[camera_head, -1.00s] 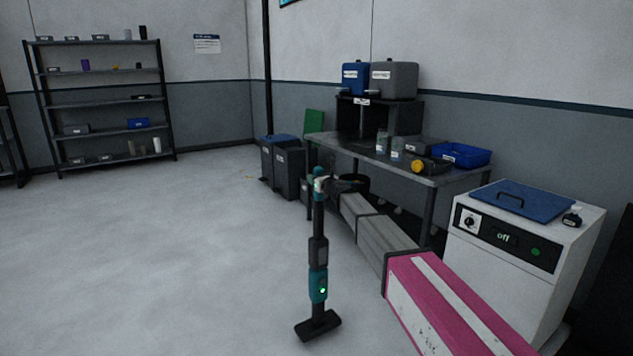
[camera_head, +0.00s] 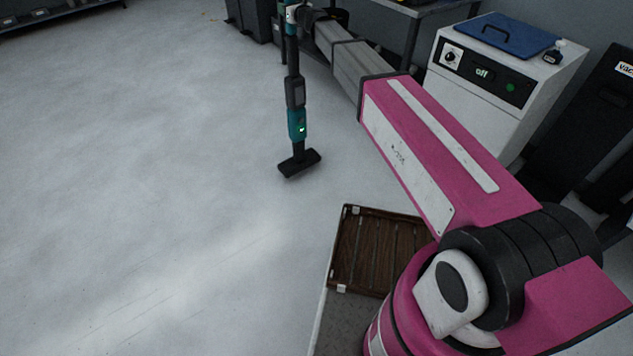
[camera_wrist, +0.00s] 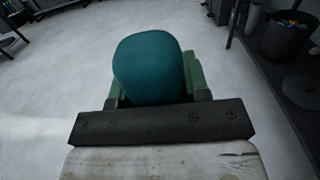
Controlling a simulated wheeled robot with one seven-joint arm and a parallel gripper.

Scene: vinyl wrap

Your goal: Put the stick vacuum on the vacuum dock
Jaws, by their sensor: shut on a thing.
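The stick vacuum (camera_head: 296,92) is black and teal with a small green light and a black floor head (camera_head: 300,163). It hangs upright from my gripper (camera_head: 292,14), with its head close to the floor; whether it touches cannot be told. In the wrist view, my gripper (camera_wrist: 152,85) is shut on the vacuum's teal top (camera_wrist: 148,62). A tall black unit (camera_head: 606,110) at the right edge has a white label beginning "vac", which looks like the vacuum dock. It is cut off by the picture edge and partly hidden by my arm.
A white machine (camera_head: 480,85) with a blue lid and an "off" display stands between my arm and the black unit. A workbench (camera_head: 408,12) and dark bins (camera_head: 246,18) are behind. A brown slatted tray (camera_head: 345,238) is low in front. Open floor lies to the left.

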